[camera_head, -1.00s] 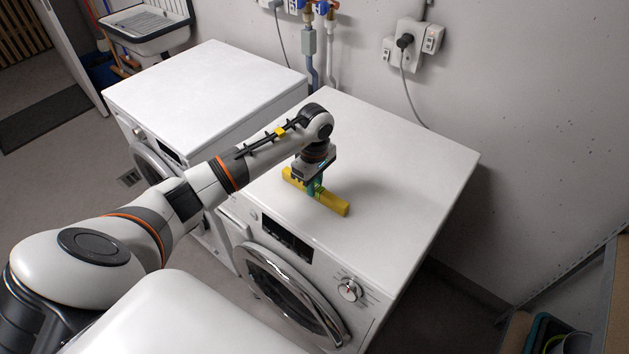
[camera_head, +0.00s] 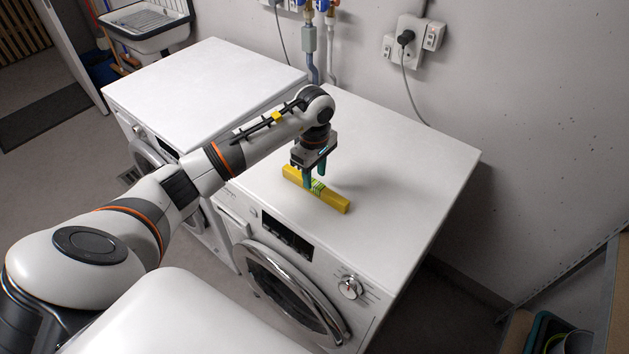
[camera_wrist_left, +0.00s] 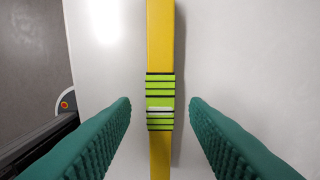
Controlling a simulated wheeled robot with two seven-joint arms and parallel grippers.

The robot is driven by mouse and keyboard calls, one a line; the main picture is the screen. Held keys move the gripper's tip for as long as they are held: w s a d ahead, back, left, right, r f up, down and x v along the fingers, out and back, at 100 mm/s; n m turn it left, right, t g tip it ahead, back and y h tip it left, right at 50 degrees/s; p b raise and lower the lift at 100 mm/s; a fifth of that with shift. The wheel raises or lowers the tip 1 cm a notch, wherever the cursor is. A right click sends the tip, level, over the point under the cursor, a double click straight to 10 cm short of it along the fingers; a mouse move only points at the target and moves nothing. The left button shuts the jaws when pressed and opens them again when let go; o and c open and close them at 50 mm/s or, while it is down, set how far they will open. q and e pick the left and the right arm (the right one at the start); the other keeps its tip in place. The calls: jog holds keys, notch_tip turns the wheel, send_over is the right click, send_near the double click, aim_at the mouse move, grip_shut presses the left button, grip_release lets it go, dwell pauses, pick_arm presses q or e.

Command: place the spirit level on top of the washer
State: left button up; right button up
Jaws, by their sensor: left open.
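The yellow spirit level (camera_head: 331,198) lies flat on the white top of the right-hand washer (camera_head: 400,190), near its front left part. In the left wrist view the level (camera_wrist_left: 160,40) runs top to bottom, with a green band with dark stripes at its middle. My left gripper (camera_head: 314,183) is open just above the level. In the left wrist view its two teal fingers (camera_wrist_left: 160,105) are apart on either side of the level, with clear gaps to it. My right gripper is not in view.
A second white machine (camera_head: 200,90) stands to the left. Pipes (camera_head: 311,45) and sockets (camera_head: 408,42) are on the wall behind. A sink (camera_head: 145,22) is at the back left. A shelf with containers (camera_head: 560,335) is at the lower right. The washer top's right side is clear.

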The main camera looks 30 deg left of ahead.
aim_at(315, 183)
pick_arm(q)
notch_tip(315, 183, up, 9)
jog(key=b, duration=0.1)
jog(key=shift+b, duration=0.35)
